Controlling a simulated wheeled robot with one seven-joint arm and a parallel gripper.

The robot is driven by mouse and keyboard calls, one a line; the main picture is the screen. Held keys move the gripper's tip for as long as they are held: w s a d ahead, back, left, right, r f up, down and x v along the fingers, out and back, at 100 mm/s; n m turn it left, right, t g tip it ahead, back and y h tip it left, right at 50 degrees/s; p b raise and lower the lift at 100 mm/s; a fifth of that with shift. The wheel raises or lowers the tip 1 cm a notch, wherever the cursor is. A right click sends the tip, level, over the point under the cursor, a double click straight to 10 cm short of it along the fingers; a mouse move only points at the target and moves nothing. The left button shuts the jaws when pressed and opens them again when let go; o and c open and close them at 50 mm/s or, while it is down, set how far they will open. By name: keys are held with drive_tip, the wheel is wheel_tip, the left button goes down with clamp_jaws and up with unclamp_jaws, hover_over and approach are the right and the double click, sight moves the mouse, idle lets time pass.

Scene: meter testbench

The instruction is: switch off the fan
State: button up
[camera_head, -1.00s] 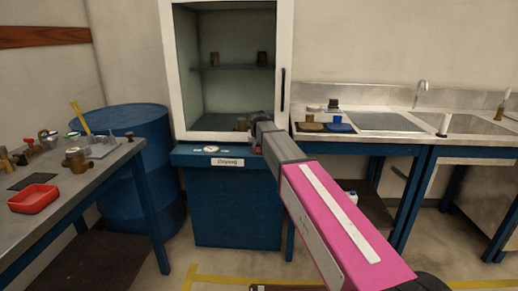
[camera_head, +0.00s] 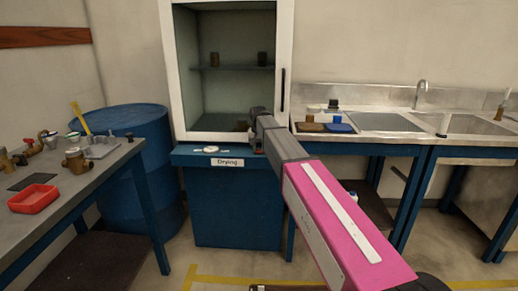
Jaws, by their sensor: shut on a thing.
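The drying cabinet (camera_head: 184,100) stands in the middle, a white-framed glass-fronted case on a blue base (camera_head: 235,210). A label reading "Drying" (camera_head: 227,162) is on the base's top front edge, with pale round dial-like parts (camera_head: 211,149) just above it. No fan can be made out. My grey and pink arm reaches to the cabinet's lower right corner. My gripper (camera_head: 258,143) is there, small and mostly hidden behind my wrist. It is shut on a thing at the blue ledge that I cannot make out.
A bench at left holds a red tray (camera_head: 34,198), a dark mat (camera_head: 34,181) and several brass-coloured fittings. A blue barrel (camera_head: 150,165) stands between bench and cabinet. At right is a steel sink counter (camera_head: 390,124) with a faucet (camera_head: 421,90). The floor before the cabinet is open.

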sight(259, 151)
idle(0.3)
drive_tip(key=o, duration=0.9)
drive_tip(key=r, duration=0.3)
drive_tip(key=s+r, duration=0.1)
drive_tip(key=r, duration=0.6)
drive_tip(key=shift+s+r, duration=0.2)
drive_tip(key=shift+r, duration=0.2)
